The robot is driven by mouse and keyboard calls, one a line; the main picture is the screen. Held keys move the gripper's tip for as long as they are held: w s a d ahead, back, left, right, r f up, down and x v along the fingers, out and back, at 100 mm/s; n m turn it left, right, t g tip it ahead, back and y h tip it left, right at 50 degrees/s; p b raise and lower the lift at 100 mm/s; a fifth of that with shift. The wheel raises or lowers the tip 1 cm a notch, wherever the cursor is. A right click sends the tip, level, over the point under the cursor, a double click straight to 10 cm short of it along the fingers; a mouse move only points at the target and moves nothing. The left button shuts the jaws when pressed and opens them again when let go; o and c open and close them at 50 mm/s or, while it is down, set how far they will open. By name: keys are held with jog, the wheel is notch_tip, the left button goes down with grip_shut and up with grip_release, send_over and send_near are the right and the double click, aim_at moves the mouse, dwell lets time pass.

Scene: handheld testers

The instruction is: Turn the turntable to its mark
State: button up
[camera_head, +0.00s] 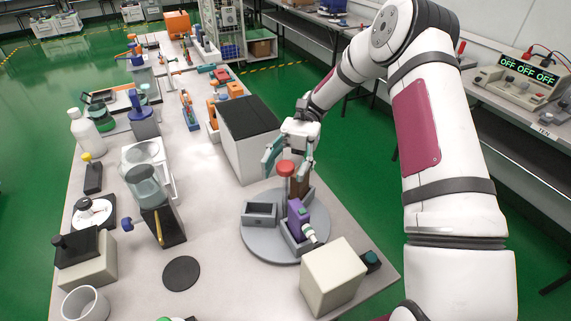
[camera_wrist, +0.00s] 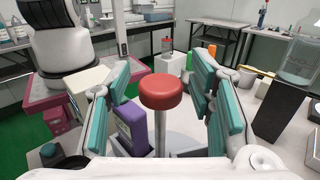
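The turntable (camera_head: 262,240) is a round grey disc near the front right of the table. It carries grey open trays, one of them empty (camera_head: 260,210), one holding a purple block (camera_head: 297,216) and one a brown block (camera_head: 300,184). A red round knob (camera_head: 286,168) on a metal post stands up from it. My gripper (camera_head: 288,156) is over the turntable with its fingers spread. In the wrist view the red knob (camera_wrist: 161,91) sits between the teal finger pads, with gaps on both sides. I cannot make out a mark on the turntable.
A beige box (camera_head: 333,275) stands at the turntable's front right, and a black-topped white box (camera_head: 248,130) behind it. A dark round pad (camera_head: 182,273) lies to the left. Several devices and a white bottle (camera_head: 83,130) crowd the table's left side.

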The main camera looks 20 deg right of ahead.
notch_tip(320, 180, up, 10)
jog(key=shift+f, duration=0.1)
dwell(0.6)
jog(key=s+a+r+t+h+p, duration=0.25)
jog(key=s+t+h, duration=0.4)
jog(key=s, duration=0.35)
jog(key=s+d+r+n+t+h+p, duration=0.1)
jog(key=s+d+r+n+t+p, duration=0.1)
jog(key=s+t, duration=0.4)
jog(key=s+d+r+n+t+h+p, duration=0.2)
jog(key=s+d+r+n+t+p, duration=0.1)
jog(key=s+d+r+n+t, duration=0.1)
jog(key=shift+s+d+r+n+t+p, duration=0.4)
jog(key=shift+s+d+r+t, duration=0.15)
jog(key=shift+s+d+t, duration=0.9)
jog(key=shift+w+d+h, duration=0.15)
jog(key=shift+w+h, duration=0.05)
jog(key=shift+h, duration=0.05)
